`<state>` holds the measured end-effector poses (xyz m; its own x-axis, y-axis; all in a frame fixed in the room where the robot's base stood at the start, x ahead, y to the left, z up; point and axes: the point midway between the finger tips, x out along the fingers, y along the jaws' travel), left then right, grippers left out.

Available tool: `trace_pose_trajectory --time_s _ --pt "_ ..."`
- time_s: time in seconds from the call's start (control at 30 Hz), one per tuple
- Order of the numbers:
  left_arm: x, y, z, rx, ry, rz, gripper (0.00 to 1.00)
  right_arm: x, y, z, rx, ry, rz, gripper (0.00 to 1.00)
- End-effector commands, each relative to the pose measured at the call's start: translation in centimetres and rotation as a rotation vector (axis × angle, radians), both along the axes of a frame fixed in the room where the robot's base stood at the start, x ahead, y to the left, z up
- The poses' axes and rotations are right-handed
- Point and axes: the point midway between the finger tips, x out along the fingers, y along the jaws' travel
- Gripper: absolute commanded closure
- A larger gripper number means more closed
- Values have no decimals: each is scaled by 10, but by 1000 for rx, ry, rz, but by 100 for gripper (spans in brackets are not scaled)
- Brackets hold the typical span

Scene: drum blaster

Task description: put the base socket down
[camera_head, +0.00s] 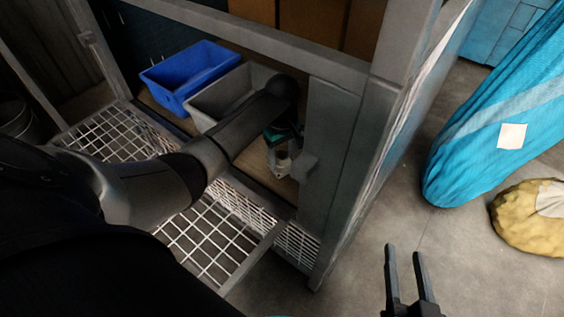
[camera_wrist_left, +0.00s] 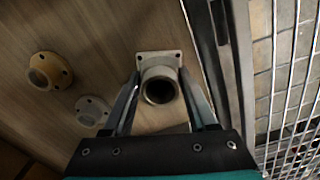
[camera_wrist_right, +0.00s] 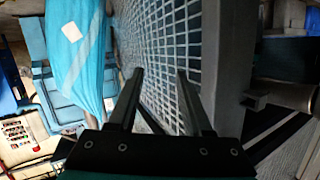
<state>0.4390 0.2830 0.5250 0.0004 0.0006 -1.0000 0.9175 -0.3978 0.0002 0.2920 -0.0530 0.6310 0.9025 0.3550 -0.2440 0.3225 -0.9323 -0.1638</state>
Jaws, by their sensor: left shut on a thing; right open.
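The base socket (camera_wrist_left: 158,68) is a pale piece with a square, holed flange and a round, open tube end that faces the left wrist camera. My left gripper (camera_wrist_left: 160,78) is shut on it, one finger on each side. The wooden shelf board (camera_wrist_left: 110,35) lies behind it; I cannot tell whether the socket touches the board. In the head view my left gripper (camera_head: 280,148) is inside the cage, and the socket (camera_head: 281,164) shows only small below it. My right gripper (camera_head: 405,255) is open and empty over the floor, outside the cage.
Two round flanged parts, one tan (camera_wrist_left: 50,70) and one pale (camera_wrist_left: 92,111), lie left of the socket. A blue bin (camera_head: 165,92) and a grey bin (camera_head: 207,110) stand nearby. A grey post (camera_head: 335,135) and wire mesh (camera_head: 215,235) bound the cage closely.

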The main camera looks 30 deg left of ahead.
Motion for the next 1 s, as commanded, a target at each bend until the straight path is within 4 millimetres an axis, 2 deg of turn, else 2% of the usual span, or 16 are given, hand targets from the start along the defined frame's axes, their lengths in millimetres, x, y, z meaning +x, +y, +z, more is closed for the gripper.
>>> trace_pose_trajectory --time_s 0.13,0.53,1.0 --pt "0 -1 -8 -3 -1 0 100 -3 4 3 40 -60 -2 50" --pt "0 0 -10 0 -1 0 100 -4 6 7 57 -86 -3 50" --pt "0 0 -22 0 0 0 100 -7 9 16 108 -164 -13 50"
